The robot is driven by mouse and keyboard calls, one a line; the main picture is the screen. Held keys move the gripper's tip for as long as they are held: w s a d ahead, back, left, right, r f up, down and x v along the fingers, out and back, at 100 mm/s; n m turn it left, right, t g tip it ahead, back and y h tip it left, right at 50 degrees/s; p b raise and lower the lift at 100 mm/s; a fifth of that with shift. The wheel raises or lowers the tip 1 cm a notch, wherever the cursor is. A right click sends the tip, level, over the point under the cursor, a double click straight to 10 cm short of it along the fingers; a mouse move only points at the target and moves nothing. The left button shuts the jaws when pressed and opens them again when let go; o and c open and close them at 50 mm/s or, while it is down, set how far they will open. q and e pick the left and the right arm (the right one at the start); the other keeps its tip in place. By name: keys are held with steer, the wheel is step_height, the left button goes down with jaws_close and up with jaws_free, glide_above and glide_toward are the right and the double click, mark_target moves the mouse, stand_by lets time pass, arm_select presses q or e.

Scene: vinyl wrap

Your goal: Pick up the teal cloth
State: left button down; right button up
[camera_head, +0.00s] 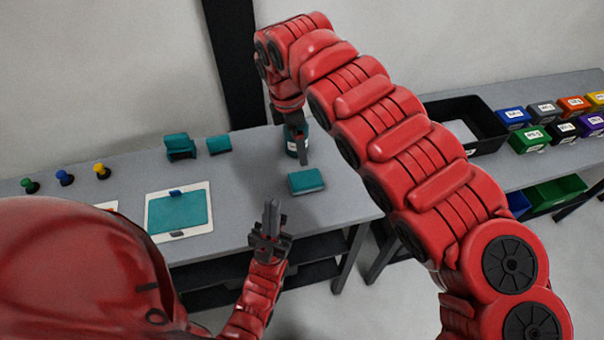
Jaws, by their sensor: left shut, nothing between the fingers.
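Several teal pieces lie on the grey table, and I cannot tell for certain which is the cloth. A folded-looking teal piece (306,182) lies at the table's right part, below my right gripper. A similar teal piece (219,144) lies farther back, beside a bulkier teal object (180,147). My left gripper (271,208) points upward at the table's front edge, shut and empty, in front and left of the nearer teal piece. My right gripper (303,156) hangs from its raised arm just above and behind that piece; its finger opening is not clear.
A white-bordered teal panel (180,211) lies at left, near several colored knobs (65,178). A black tray (455,127) and colored bins (530,138) are on the right table.

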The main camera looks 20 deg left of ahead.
steer(key=p, duration=0.2)
glide_above(305, 178)
steer(key=a, duration=0.1)
steer(key=f, duration=0.8)
steer(key=shift+s+f, duration=0.2)
steer(key=shift+s, duration=0.2)
steer(key=shift+d+f, duration=0.1)
steer(key=shift+f, duration=0.45)
steer(key=shift+w+f+p, duration=0.15)
steer(key=shift+f+p, duration=0.05)
steer(key=shift+p, duration=0.25)
steer(key=f, duration=0.1)
steer(key=f+p, duration=0.2)
steer(key=shift+w+d+f, duration=0.15)
steer(key=shift+d+f, duration=0.1)
steer(key=shift+f, duration=0.1)
steer(key=shift+w+d+f, duration=0.1)
steer(key=shift+f, duration=0.4)
steer(key=shift+c, duration=0.2)
steer(key=c, duration=1.3)
